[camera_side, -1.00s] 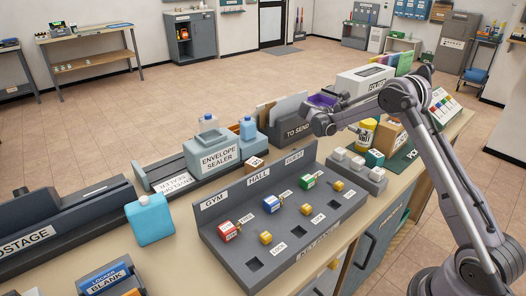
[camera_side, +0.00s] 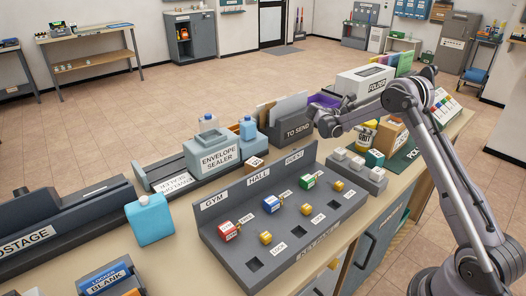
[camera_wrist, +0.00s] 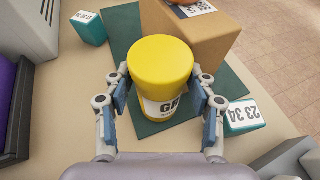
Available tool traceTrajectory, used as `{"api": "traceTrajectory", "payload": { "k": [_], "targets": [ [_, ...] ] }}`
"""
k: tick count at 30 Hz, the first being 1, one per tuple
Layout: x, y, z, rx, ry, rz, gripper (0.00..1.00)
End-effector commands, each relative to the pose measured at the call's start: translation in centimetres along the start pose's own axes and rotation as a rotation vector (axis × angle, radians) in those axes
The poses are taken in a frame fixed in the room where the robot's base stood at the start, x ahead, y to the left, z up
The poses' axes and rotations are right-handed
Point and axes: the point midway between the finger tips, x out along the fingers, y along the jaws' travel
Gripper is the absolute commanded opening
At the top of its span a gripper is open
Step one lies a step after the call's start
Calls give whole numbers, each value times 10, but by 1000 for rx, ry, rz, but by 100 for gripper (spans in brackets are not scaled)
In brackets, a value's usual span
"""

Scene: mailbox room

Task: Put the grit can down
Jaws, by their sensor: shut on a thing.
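The grit can (camera_wrist: 160,62) is a yellow cylinder with a white label, seen from above in the wrist view. My gripper (camera_wrist: 160,92) is shut on it, with one blue-padded finger on each side. The can is over a dark green mat (camera_wrist: 125,40); I cannot tell whether its base touches the mat. In the side view the can (camera_side: 367,133) shows beside the cardboard box, partly hidden by my gripper.
A cardboard box (camera_wrist: 200,35) stands close behind the can. Teal blocks lie at the upper left (camera_wrist: 88,28) and right (camera_wrist: 245,115). A purple tray (camera_wrist: 14,115) is at the left. Bare tabletop (camera_wrist: 60,100) lies left of the mat.

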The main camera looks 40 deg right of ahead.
Motion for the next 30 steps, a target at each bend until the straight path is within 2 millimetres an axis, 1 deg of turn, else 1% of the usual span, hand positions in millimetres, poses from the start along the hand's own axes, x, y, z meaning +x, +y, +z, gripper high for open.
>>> {"api": "traceTrajectory", "payload": {
  "k": [5, 8, 15, 21, 24, 27, 30],
  "targets": [
    [-6, 0, 16, 0, -3, 0, 0],
    [-14, 0, 34, 0, -3, 0, 0],
    [-37, -1, 89, 0, -3, 0, 0],
    [-54, 0, 130, 0, -3, 0, 0],
    [-60, 0, 145, 0, -3, 0, 0],
    [-65, 0, 156, 0, -3, 0, 0],
    [-67, 1, 160, -4, -3, 10, 0]
  ]
}}
